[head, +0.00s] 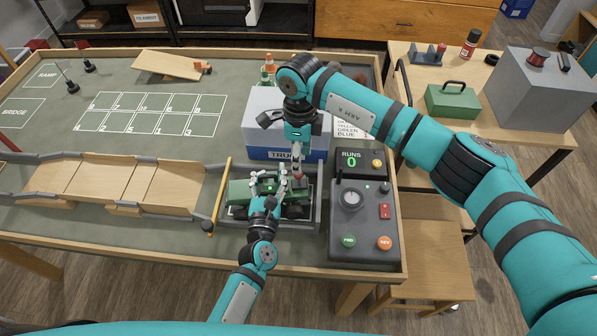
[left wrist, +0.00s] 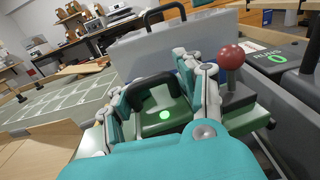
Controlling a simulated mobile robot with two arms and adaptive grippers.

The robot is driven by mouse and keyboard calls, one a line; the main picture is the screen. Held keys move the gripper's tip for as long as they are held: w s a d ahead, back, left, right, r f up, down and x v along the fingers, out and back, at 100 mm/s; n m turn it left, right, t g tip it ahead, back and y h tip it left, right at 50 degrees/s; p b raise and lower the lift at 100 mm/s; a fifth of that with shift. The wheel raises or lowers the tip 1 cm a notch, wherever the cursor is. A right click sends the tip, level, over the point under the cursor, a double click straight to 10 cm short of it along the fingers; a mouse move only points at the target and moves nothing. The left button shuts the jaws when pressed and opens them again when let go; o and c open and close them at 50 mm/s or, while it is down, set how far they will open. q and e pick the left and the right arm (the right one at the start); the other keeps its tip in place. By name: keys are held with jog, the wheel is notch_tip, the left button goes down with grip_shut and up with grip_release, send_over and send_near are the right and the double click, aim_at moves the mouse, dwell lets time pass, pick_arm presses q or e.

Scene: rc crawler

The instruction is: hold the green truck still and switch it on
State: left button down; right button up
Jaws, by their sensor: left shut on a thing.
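The green truck (head: 240,190) sits in a grey tray (head: 313,222) at the table's front edge. My left gripper (head: 268,184) is over the truck's middle, its fingers closed on the body. In the left wrist view the fingers (left wrist: 160,98) straddle a dark arched part of the truck (left wrist: 152,92). A bright green spot (left wrist: 165,115) shows between them. A red ball on a short stem (left wrist: 231,55) stands at the truck's right end. My right gripper (head: 298,160) points down from above, near that red ball (head: 297,176); its fingertips are too small to read.
A control box (head: 365,240) with a "RUNS 0" display and several buttons stands right of the tray. A grey and blue bin (head: 262,140) marked "TRUCK" is behind the truck. A wooden bridge (head: 110,180) and a yellow bar (head: 220,190) lie to the left.

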aim_at(299, 178)
notch_tip(299, 178, down, 7)
jog(key=shift+s+f, duration=0.1)
jog(key=shift+s, duration=0.05)
grip_shut()
dwell(0.5)
